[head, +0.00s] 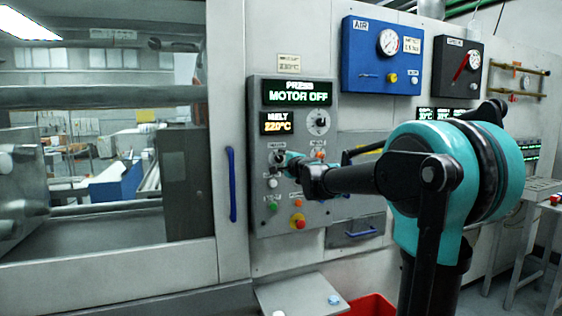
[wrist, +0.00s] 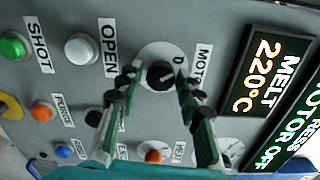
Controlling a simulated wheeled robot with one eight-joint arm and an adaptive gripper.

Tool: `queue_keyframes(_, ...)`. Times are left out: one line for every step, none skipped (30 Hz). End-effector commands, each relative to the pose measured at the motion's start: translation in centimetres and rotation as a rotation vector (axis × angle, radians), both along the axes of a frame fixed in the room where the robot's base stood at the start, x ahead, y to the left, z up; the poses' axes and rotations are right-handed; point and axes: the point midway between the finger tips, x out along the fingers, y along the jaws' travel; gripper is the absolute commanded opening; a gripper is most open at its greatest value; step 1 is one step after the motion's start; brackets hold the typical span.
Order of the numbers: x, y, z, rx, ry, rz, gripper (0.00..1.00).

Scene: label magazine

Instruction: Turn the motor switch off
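The motor switch is a black rotary knob (wrist: 160,74) on a pale round plate, beside a label reading "MOTO…", in the wrist view. My gripper (wrist: 156,82) is open, with one finger on each side of the knob and visible gaps between. Whether the fingertips reach to the knob's depth I cannot tell. In the head view my gripper (head: 290,159) is at the control panel (head: 260,225) and partly hides the switch there. The panel display (head: 297,93) reads "PRESS MOTOR OFF".
Close to my gripper are a white OPEN button (wrist: 81,49), a green SHOT button (wrist: 12,46) and an orange button (wrist: 153,156). A red button on yellow (head: 299,222) sits low on the panel. A blue door handle (head: 231,184) is left of it.

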Motion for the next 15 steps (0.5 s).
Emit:
queue_keyframes(0.01,-0.01,0.02,0.000,0.000,0.000,0.46)
queue_keyframes(0.02,-0.02,0.02,0.001,0.000,0.000,0.49)
queue_keyframes(0.03,-0.03,0.02,0.001,0.000,-0.001,0.49)
queue_keyframes(0.03,-0.03,0.03,0.001,0.000,-0.001,0.49)
queue_keyframes(0.03,-0.04,0.03,0.001,0.000,-0.001,0.49)
queue_keyframes(0.04,-0.03,0.04,0.001,0.000,-0.001,0.49)
queue_keyframes(0.05,-0.04,0.04,0.001,0.000,-0.001,0.49)
queue_keyframes(0.05,-0.04,0.04,0.001,0.000,-0.001,0.49)
queue_keyframes(0.05,-0.05,0.05,0.001,0.000,-0.001,0.49)
queue_keyframes(0.03,-0.06,0.05,0.001,0.000,-0.001,0.49)
queue_keyframes(-0.01,-0.08,0.05,0.001,0.001,-0.002,0.49)
queue_keyframes(-0.13,-0.13,0.06,0.001,0.001,-0.002,0.49)
queue_keyframes(-0.27,-0.17,0.08,0.001,0.001,-0.002,0.49)
queue_keyframes(-0.45,-0.25,0.08,0.001,0.000,-0.002,0.49)
queue_keyframes(-0.78,-0.37,0.10,0.001,0.000,-0.002,0.49)
